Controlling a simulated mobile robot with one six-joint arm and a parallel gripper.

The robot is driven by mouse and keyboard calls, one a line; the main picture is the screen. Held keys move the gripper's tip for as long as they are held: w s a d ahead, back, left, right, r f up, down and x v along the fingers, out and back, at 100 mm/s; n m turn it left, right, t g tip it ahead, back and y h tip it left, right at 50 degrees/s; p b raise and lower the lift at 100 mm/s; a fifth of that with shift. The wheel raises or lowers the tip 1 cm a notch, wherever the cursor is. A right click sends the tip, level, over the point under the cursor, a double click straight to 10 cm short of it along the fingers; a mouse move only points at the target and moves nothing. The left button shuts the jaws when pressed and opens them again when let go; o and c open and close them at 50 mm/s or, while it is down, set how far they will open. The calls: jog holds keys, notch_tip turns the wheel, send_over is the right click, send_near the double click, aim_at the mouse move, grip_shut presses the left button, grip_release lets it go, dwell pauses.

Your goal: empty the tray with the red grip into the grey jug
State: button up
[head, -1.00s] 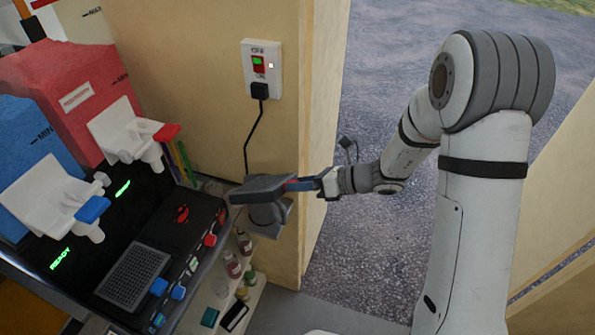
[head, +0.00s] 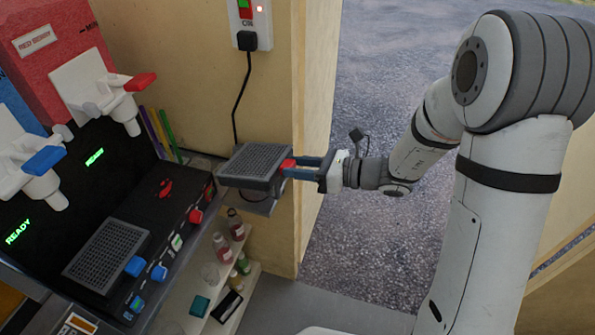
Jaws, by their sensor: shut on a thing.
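The tray with the red grip is a dark, shallow tray with a grey grate on top (head: 252,161). It is held out near the wall's edge, roughly level, grate facing up. Its red grip (head: 287,165) points right, towards my gripper (head: 293,167), which is shut on it. Below the tray a small part of a grey thing shows (head: 262,197), likely the grey jug or its stand. The tray hides most of it, so I cannot see the jug's mouth or what is in it. I cannot see liquid in the tray.
The drinks machine, with red and blue tanks, stands at left. A second tray with a blue grip (head: 107,255) sits on it. A shelf with bottles (head: 236,226) is below. A switch box with a cable (head: 250,30) is on the wall. An open doorway is behind my arm.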

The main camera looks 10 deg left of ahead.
jog(key=n+b, duration=0.1)
jog(key=b, duration=0.1)
jog(key=n+y+b, duration=0.1)
jog(key=b, duration=0.2)
jog(key=shift+s+d+r+y, duration=0.1)
jog(key=shift+s+d+y, duration=0.05)
jog(key=shift+y, duration=0.15)
jog(key=shift+r, duration=0.15)
jog(key=shift+r, duration=0.15)
